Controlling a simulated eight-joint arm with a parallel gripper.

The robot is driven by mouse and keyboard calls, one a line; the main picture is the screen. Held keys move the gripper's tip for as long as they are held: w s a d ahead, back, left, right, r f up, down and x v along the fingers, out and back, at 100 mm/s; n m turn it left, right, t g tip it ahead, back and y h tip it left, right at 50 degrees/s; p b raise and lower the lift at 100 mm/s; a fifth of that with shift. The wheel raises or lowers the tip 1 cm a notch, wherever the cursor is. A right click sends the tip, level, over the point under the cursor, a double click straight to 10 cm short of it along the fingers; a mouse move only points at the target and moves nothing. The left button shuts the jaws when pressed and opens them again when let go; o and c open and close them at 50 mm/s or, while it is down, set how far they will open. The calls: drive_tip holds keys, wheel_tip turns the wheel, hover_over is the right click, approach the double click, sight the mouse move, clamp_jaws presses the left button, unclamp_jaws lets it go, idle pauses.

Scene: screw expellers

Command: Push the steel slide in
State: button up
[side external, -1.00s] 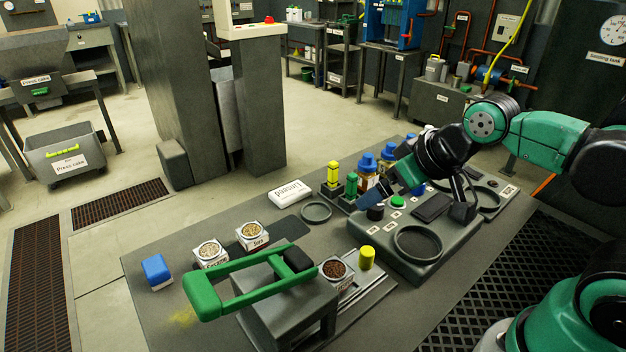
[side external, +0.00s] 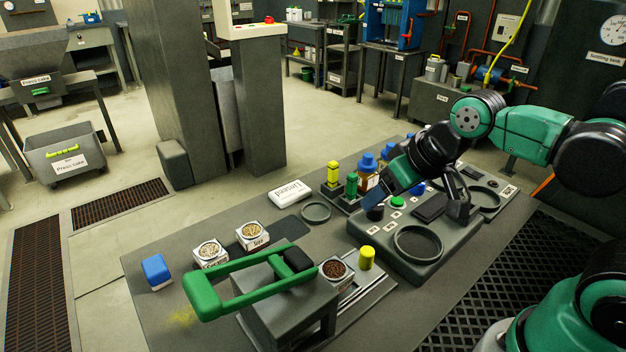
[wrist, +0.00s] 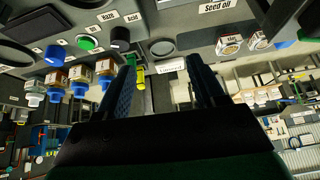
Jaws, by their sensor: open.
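What looks like the steel slide (side external: 377,287) is a pale flat rail sticking out at the right of a grey block with a green handle frame (side external: 215,295) over it. A yellow knob (side external: 367,258) stands at its far end, beside a cup of dark seeds (side external: 335,268). The slide's inner end is hidden by the block. My gripper (side external: 378,205) is up and behind the slide, apart from it, over the near edge of the control panel. In the wrist view my gripper (wrist: 164,85) has its two dark blue fingers apart with nothing held between them.
The control panel (side external: 440,255) carries a round dish, a green button (side external: 397,201) and a black knob (side external: 375,212). Bottles with blue caps (side external: 367,163) stand behind it.

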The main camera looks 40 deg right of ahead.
sight(368, 251)
drive_tip(key=f+g, duration=0.1)
drive_tip(key=a+f+m+g, duration=0.1)
drive_tip(key=g, duration=0.1)
drive_tip(key=f+m+g, duration=0.1)
drive_tip(key=f, duration=0.1)
drive_tip(key=shift+w+a+g, duration=0.2)
drive_tip(key=shift+a+g, duration=0.2)
drive_tip(key=shift+s+a+f+m+g, duration=0.1)
drive_tip(key=shift+a+f+m+g, duration=0.15)
drive_tip(key=shift+f+g, duration=0.35)
drive_tip(key=shift+f, duration=2.9)
clamp_jaws()
